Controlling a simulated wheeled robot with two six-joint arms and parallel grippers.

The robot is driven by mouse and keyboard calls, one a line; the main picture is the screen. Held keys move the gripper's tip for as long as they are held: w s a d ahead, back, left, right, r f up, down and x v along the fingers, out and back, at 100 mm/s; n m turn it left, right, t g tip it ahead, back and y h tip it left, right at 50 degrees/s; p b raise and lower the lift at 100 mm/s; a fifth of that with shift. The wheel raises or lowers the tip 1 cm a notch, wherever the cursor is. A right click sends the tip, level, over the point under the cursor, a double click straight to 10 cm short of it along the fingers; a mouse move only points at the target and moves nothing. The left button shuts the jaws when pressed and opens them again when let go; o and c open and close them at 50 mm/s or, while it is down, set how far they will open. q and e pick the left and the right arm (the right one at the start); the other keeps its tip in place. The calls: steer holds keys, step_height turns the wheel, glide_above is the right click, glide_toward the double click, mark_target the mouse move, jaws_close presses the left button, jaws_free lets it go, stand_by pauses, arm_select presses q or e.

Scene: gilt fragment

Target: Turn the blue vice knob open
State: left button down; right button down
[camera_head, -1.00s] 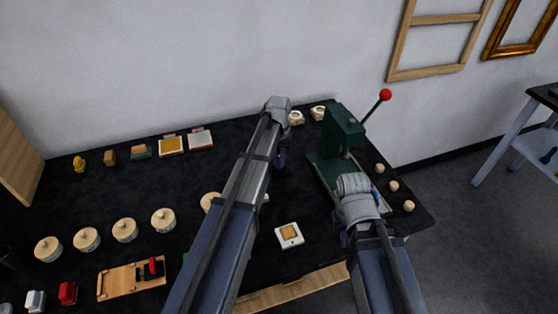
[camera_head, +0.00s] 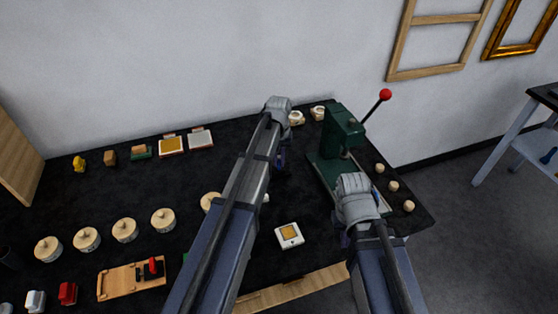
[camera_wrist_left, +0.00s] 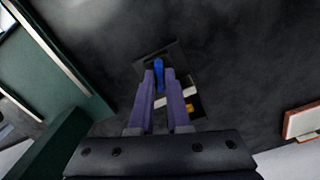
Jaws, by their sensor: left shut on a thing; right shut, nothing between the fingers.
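The blue vice knob (camera_wrist_left: 158,66) shows in the left wrist view, between the tips of my left gripper's two purple fingers (camera_wrist_left: 159,80). The fingers are shut on it. It sits over a dark grey plate (camera_wrist_left: 179,59), which looks like part of the vice. In the head view my left gripper (camera_head: 281,160) is mostly behind its own arm, and the knob is hidden there. My right gripper (camera_head: 346,240) is shut and empty, low at the front right of the table, mostly covered by its wrist.
A green press (camera_head: 340,135) with a red-tipped lever stands right of my left gripper; its green body (camera_wrist_left: 75,70) fills the left of the wrist view. A white square piece (camera_head: 289,235) lies between my arms. Round wooden pots (camera_head: 125,230) stand at left.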

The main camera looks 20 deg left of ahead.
mark_target(279, 163)
arm_select(q)
steer(key=c, duration=0.9)
jaws_free()
step_height(279, 163, up, 8)
steer(key=p, duration=0.8)
arm_select(e)
step_height(279, 163, up, 8)
arm_select(q)
steer(key=shift+f, duration=0.1)
arm_select(e)
steer(key=shift+f, duration=0.15)
arm_select(q)
steer(key=s+d+m, duration=0.2)
steer(key=s+d, duration=0.2)
steer(key=s, duration=0.4)
steer(key=s+d+m+b, duration=0.1)
steer(key=s+d+m, duration=0.1)
steer(key=s+d, duration=0.3)
steer(key=s+d+f+m+y, duration=0.1)
steer(key=s+d, duration=0.3)
steer(key=s, duration=0.7)
steer(key=shift+s+d+m, duration=0.25)
steer(key=shift+s+m, duration=0.15)
steer(key=shift+m, duration=0.3)
arm_select(e)
steer(key=shift+f, duration=0.6)
